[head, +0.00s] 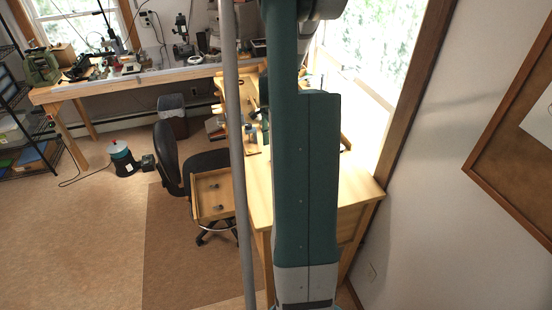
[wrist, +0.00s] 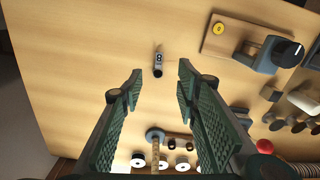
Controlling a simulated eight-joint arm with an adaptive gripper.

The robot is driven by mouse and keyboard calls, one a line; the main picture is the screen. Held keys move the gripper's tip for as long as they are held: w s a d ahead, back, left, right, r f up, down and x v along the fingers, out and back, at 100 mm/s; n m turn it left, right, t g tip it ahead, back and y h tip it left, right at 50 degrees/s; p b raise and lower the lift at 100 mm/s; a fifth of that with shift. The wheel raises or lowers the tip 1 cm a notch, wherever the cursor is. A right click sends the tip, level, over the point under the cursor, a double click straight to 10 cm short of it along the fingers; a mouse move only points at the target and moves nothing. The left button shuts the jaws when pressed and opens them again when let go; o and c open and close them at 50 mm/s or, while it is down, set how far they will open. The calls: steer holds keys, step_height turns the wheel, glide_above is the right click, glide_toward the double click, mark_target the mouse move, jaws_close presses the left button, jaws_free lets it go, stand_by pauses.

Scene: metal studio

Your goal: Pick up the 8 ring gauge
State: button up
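In the wrist view, a small dark piece with a pale round mark that looks like an 8, likely the 8 ring gauge (wrist: 158,59), is on the light wooden bench top (wrist: 85,50). My gripper (wrist: 158,80) is open and empty. Its two green ridged fingers reach up the picture on either side of the piece's line. The piece shows in the gap just beyond the fingertips, and I see no contact. In the head view my arm covers much of the bench, and I cannot make out the piece or my gripper there.
A red ball (wrist: 265,146) and a rack with white discs (wrist: 160,164) lie lower. Bench left of the piece is clear.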

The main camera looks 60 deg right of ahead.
steer(key=shift+s+d+f+m, duration=0.2)
steer(key=shift+s+d, duration=0.2)
steer(key=shift+d, duration=0.05)
steer(key=shift+s+d+f+m, duration=0.2)
steer(key=shift+s+d, duration=0.15)
steer(key=shift+d, duration=0.05)
steer(key=shift+f, duration=0.15)
steer(key=shift+f, duration=1.15)
steer(key=shift+f+p, duration=0.45)
steer(key=shift+f, duration=2.15)
steer(key=shift+c, duration=0.6)
steer(key=c, duration=0.7)
